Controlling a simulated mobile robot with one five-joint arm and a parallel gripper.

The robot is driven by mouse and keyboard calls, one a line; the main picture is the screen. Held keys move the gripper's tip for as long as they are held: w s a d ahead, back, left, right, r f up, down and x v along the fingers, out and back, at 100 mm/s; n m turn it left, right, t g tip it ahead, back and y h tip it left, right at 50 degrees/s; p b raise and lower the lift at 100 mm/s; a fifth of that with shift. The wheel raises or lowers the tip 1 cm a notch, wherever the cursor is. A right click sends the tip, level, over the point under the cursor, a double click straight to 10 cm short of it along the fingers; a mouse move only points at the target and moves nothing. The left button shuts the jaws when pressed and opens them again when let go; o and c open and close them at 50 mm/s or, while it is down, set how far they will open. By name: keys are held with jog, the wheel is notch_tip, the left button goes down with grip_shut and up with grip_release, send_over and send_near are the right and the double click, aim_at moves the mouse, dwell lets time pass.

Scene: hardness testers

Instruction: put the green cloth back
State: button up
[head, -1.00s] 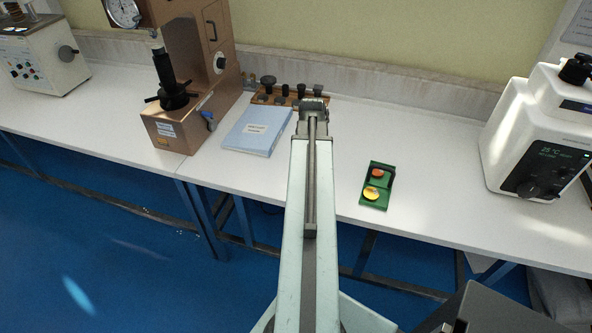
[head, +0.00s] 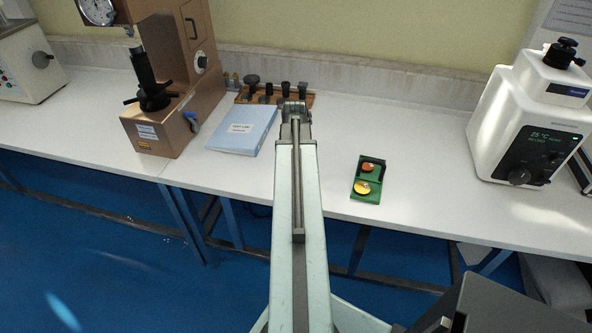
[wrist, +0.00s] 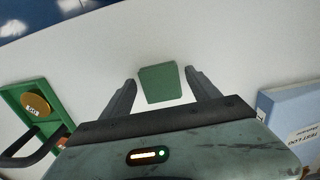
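The green cloth (wrist: 160,83) shows in the wrist view as a small, flat green square against the white bench top. It appears between the two fingers of my gripper (wrist: 161,78), with a narrow white gap on each side. The fingers are apart and do not visibly touch it. I cannot tell how high the fingertips are above it. In the head view the cloth is not visible, and the end of my arm covers the bench there, between the blue booklet (head: 242,130) and the green case (head: 366,196).
The open green case holds orange and yellow discs; it also shows in the wrist view (wrist: 40,92). A rack of dark parts (head: 240,98) stands behind the booklet. A copper-coloured tester (head: 170,75) stands left, a white tester (head: 520,120) right. The bench (head: 420,150) right of the case is clear.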

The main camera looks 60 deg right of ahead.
jog(key=shift+r, duration=0.1)
notch_tip(320, 180, up, 12)
jog(key=p, duration=1.2)
jog(key=w+a+n, duration=0.4)
jog(key=w+a, duration=0.5)
jog(key=a, duration=0.3)
jog(key=w+a+n, duration=0.3)
jog(key=w+a, duration=0.6)
jog(key=a, duration=0.3)
jog(key=w+a+n, duration=0.2)
jog(key=a+n, duration=0.1)
jog(key=a, duration=0.9)
jog(key=w+a+n, duration=0.1)
jog(key=a+n, duration=0.3)
jog(key=a, duration=0.9)
jog(key=shift+w, duration=0.35)
